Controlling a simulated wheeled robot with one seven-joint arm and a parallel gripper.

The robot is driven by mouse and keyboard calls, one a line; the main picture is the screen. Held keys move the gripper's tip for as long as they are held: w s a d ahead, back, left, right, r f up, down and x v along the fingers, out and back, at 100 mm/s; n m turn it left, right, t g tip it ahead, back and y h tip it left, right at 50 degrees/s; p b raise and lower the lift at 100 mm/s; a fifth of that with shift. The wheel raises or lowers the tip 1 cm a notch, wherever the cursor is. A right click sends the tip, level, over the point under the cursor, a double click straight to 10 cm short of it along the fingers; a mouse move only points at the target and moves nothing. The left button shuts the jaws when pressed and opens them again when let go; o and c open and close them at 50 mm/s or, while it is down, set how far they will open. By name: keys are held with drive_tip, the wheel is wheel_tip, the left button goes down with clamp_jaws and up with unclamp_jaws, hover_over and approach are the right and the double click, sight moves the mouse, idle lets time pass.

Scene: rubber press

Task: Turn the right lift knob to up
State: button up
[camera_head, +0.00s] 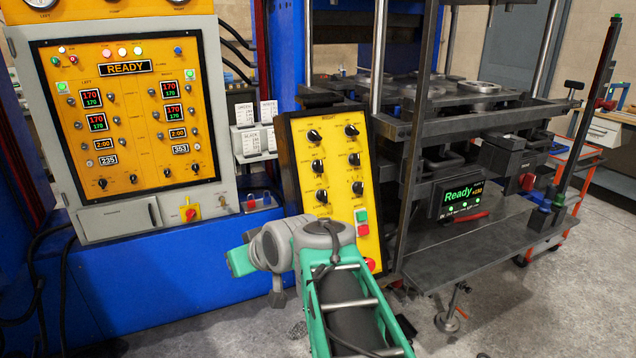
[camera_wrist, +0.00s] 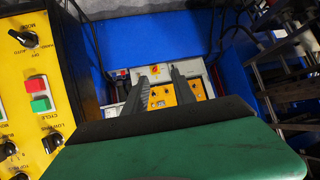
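The right control panel (camera_head: 335,222) is a yellow board with several black knobs and a few buttons. Its small labels are too blurred in the head view to tell which knob is the lift knob. In the wrist view part of a yellow panel (camera_wrist: 12,80) fills the left edge; a knob (camera_wrist: 22,38) there is marked MODE, and other knobs are partly cut off. My gripper (camera_wrist: 163,72) shows two dark fingers apart with nothing between them. It points away from the near yellow panel, which lies beside it. In the head view my wrist is below and in front of the panel; the fingers are hidden.
A grey cabinet with a larger yellow panel (camera_head: 128,70) reading READY stands at left on a blue base (camera_head: 130,270). The press (camera_head: 460,92) with its dark shelf (camera_head: 480,250) stands to the right. Cables (camera_head: 38,270) hang at left. Open floor lies in front.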

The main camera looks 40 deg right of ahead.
drive_tip(key=d+r+m+t+h+b, duration=0.25)
drive_tip(key=d+r+t, duration=0.2)
drive_tip(key=d, duration=1.05)
drive_tip(key=t+h+b, duration=0.2)
drive_tip(key=t, duration=0.1)
approach(321, 166)
drive_tip(key=w, duration=0.2)
drive_tip(key=x, duration=0.2)
drive_tip(key=p+x, duration=0.1)
drive_tip(key=x, duration=0.3)
drive_tip(key=shift+w+d+r, duration=0.1)
drive_tip(key=shift+d+r, duration=0.05)
drive_tip(key=shift+d, duration=0.2)
drive_tip(key=shift+w+d+p, duration=0.15)
drive_tip(key=shift+w+p, duration=0.15)
drive_tip(key=shift+w, duration=0.2)
clamp_jaws()
